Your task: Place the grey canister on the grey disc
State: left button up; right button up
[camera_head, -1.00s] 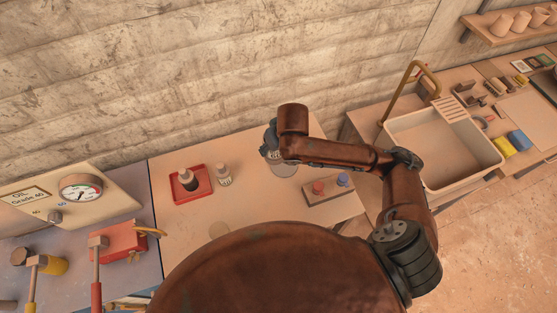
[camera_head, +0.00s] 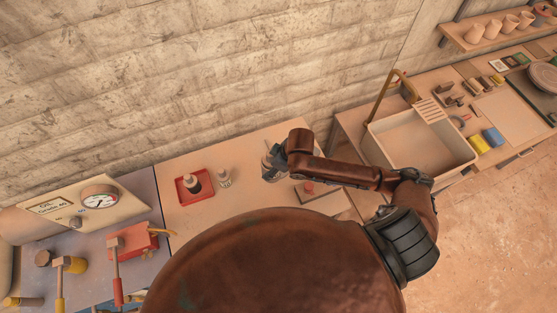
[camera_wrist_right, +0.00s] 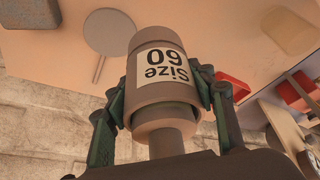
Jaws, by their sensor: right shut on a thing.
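The grey canister (camera_wrist_right: 160,75) carries a pale label reading "Size 60", upside down in the right wrist view. My right gripper (camera_wrist_right: 165,100) is shut on it, with one finger on each side. A flat grey disc (camera_wrist_right: 108,32) with a thin stem lies on the table, beyond the canister and apart from it in that picture. In the head view my right gripper (camera_head: 271,157) is above the table near the disc, which is mostly covered. The canister's height over the table is hard to judge. My left gripper is out of view.
A red tray (camera_head: 181,195) holding a bottle, and a second bottle (camera_head: 224,178), stand left of my right gripper. A block with a red knob (camera_head: 308,188) is at its right, partly behind my arm. The sink (camera_head: 420,145) is farther right, the wall behind.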

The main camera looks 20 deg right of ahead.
jog(key=shift+w+d+f+p, duration=0.3)
jog(key=shift+w+d+f, duration=0.8)
jog(key=shift+f, duration=0.7)
jog(key=shift+w+d+f+p, duration=0.25)
jog(key=shift+w+d+f, duration=0.85)
jog(key=shift+f, duration=0.65)
jog(key=shift+w+d+f+p, duration=0.3)
jog(key=shift+w+d+f, duration=0.5)
jog(key=shift+w+f, duration=0.75)
jog(key=shift+s+f, duration=0.25)
jog(key=shift+f, duration=0.05)
jog(key=o, duration=1.5)
jog(key=shift+f, duration=0.1)
jog(key=shift+c, duration=0.2)
jog(key=b+v, duration=0.1)
jog(key=v, duration=1.1)
jog(key=shift+s+d, duration=0.1)
